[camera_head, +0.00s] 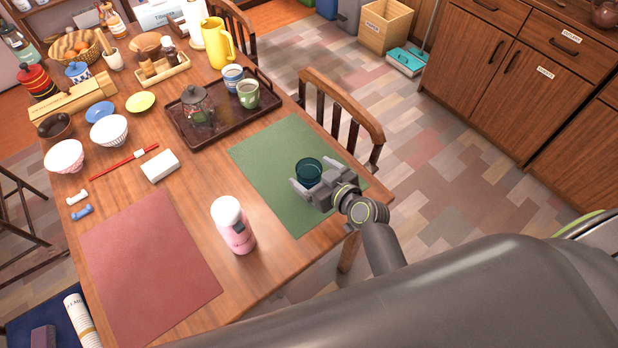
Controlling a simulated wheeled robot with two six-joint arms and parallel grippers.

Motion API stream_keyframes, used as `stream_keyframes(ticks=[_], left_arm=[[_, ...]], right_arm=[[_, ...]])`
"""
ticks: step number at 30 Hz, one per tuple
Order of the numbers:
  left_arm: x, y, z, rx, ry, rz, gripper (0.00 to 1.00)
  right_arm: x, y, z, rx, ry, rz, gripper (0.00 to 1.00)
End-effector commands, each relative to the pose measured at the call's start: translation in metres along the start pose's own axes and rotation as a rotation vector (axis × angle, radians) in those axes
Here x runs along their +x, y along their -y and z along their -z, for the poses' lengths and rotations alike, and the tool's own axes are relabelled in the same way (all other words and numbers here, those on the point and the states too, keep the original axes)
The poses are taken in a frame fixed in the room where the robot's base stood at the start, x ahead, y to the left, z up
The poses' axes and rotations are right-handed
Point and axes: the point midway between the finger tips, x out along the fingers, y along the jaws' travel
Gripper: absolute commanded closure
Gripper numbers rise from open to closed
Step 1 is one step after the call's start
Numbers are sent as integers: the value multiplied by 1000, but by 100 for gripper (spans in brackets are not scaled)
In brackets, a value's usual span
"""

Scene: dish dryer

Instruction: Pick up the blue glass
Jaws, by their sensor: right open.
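The blue glass (308,171) is a dark teal, see-through cup standing on the green placemat (263,160) near the table's right corner. My right gripper (312,178) is open at the glass, with one finger on its left side and the other towards its upper right. The gripper body hides the lower right part of the glass. I cannot tell whether the fingers touch it. My left gripper is not in view.
A dark tray (190,139) with a glass teapot (197,106) and two cups lies beyond the placemat. A pink bottle with a white cap (233,226) stands left of the gripper. A wooden chair (341,105) stands against the table's right edge.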

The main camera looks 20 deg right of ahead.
Motion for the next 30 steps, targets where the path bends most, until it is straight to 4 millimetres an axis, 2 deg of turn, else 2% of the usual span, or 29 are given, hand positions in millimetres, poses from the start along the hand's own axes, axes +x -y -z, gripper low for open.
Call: stream_keyframes(ticks=[9, 20, 30], left_arm=[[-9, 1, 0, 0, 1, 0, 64], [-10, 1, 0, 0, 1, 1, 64], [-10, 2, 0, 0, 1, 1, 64]], right_arm=[[36, -2, 2, 0, -1, 0, 14], [43, -2, 1, 0, 0, 0, 14], [43, -2, 1, 0, 0, 0, 57]])
